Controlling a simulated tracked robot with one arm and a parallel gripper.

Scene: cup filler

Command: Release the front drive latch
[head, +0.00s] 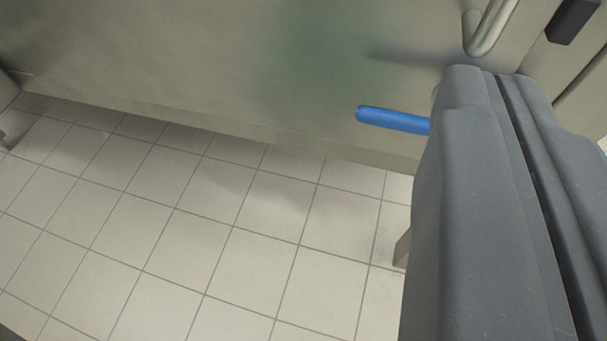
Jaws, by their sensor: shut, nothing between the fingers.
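A blue bar-shaped handle (392,120) sticks out to the left from behind my gripper, in front of the metal machine panel (200,60). It looks like the drive latch, but its right end and mount are hidden behind my gripper. My gripper (482,72) is large and dark grey at the right of the head view. Its two fingers lie together with only a thin dark seam between them, and they hold nothing. The fingertips are just right of and above the blue handle in the picture; I cannot tell whether they touch it.
A bent metal handle (490,28) is at the top right, just above the fingertips, with a black block (572,18) beside it. The light tiled floor (190,230) is open below the panel. A metal foot (402,250) shows left of my gripper.

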